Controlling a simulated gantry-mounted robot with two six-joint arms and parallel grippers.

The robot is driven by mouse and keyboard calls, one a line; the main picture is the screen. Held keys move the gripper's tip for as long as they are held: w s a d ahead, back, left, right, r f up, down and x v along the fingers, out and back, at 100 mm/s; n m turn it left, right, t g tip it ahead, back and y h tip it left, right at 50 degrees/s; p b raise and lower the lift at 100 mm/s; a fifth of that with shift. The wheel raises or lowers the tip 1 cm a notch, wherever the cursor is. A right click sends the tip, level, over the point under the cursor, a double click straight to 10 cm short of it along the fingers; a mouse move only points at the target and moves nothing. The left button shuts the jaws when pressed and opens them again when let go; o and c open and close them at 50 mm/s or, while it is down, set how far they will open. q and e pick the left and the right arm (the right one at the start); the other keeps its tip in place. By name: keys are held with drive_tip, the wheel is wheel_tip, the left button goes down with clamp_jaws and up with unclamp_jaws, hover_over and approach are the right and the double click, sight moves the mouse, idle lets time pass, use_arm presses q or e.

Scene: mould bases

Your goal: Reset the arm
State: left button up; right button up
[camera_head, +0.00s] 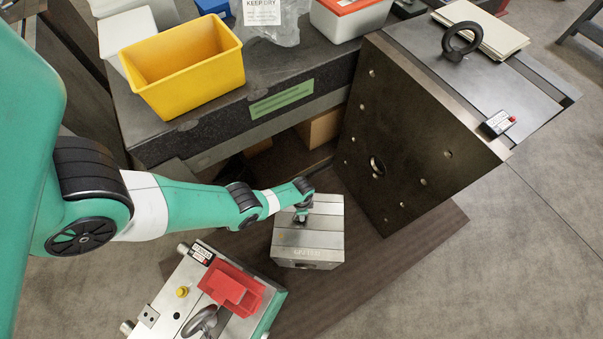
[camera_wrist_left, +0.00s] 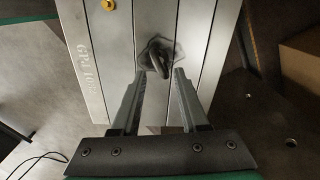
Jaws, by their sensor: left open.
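My left arm (camera_head: 170,205) reaches in from the left. Its gripper (camera_head: 301,215) is over a grey metal mould block (camera_head: 325,237) on the brown floor mat. In the left wrist view, my left gripper (camera_wrist_left: 160,72) is open. The block's face has engraved lettering and grooves. My right gripper is not in view.
A large dark mould plate (camera_head: 410,150) with a lifting ring (camera_head: 461,40) stands right of the block. A mould base (camera_head: 165,300) with a red part (camera_head: 232,288) is at the lower left. A yellow bin (camera_head: 185,65) sits on the dark bench (camera_head: 200,135) behind. Grey floor is clear at lower right.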

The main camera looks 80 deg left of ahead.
use_arm(q)
drive_tip(key=n, duration=0.4)
drive_tip(key=shift+f+b, duration=0.7)
drive_tip(key=shift+b, duration=0.05)
drive_tip(key=shift+f+b, duration=1.05)
